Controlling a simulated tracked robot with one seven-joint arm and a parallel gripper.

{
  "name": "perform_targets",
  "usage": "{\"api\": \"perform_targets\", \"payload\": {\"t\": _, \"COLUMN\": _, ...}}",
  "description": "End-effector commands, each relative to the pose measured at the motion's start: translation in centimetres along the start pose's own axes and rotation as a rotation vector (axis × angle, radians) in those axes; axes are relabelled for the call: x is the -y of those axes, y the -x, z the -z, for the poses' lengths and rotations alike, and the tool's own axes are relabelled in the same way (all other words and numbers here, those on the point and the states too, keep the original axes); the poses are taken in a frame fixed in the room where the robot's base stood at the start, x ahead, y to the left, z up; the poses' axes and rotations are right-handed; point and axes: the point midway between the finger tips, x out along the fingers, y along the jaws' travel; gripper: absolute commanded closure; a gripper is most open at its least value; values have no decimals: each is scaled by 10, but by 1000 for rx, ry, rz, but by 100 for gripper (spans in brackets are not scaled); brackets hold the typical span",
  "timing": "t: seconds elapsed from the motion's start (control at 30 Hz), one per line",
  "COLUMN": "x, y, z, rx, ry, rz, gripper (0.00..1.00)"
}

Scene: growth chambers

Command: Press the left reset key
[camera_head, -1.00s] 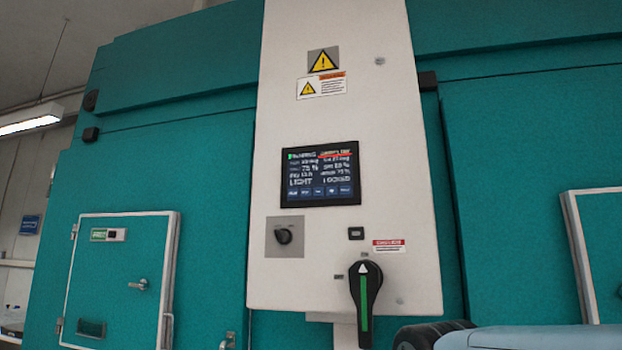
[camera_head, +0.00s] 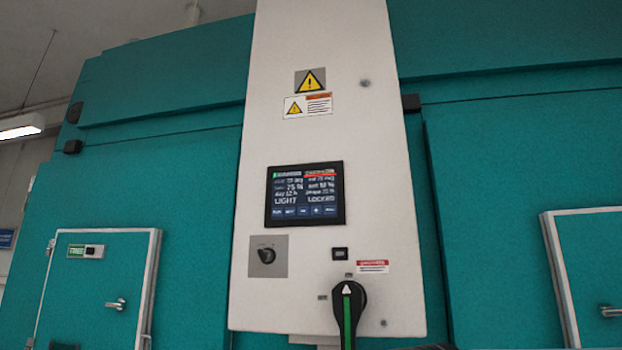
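A white control panel (camera_head: 300,135) stands upright on the teal chamber front. Its dark touchscreen (camera_head: 305,194) shows readings, the words LIGHT and LOCKED, and a bottom row of small blue keys. Below it are a black rotary knob (camera_head: 267,256) on a grey plate, a small black rectangular button or socket (camera_head: 340,254), and a large black switch handle (camera_head: 347,310) with a green stripe, pointing up. I cannot make out any key marked reset. My gripper is not in view; only a dark sliver, likely of my arm, shows at the bottom edge.
A small teal door (camera_head: 93,290) with a lever handle (camera_head: 116,304) is at lower left. Another framed door (camera_head: 590,275) is at the right edge. Warning labels (camera_head: 308,105) are on the upper panel. Nothing blocks the panel face.

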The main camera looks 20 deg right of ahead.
Motion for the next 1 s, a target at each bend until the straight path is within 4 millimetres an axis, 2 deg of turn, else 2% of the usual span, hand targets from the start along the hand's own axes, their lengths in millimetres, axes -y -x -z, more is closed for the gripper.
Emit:
{"api": "perform_targets", "payload": {"t": 0.03, "x": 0, "y": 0, "z": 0, "rx": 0, "ry": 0, "rz": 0, "gripper": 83}}
{"api": "perform_targets", "payload": {"t": 0.23, "x": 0, "y": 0, "z": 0, "rx": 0, "ry": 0, "rz": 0, "gripper": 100}}
{"api": "perform_targets", "payload": {"t": 1.0, "x": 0, "y": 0, "z": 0, "rx": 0, "ry": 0, "rz": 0, "gripper": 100}}
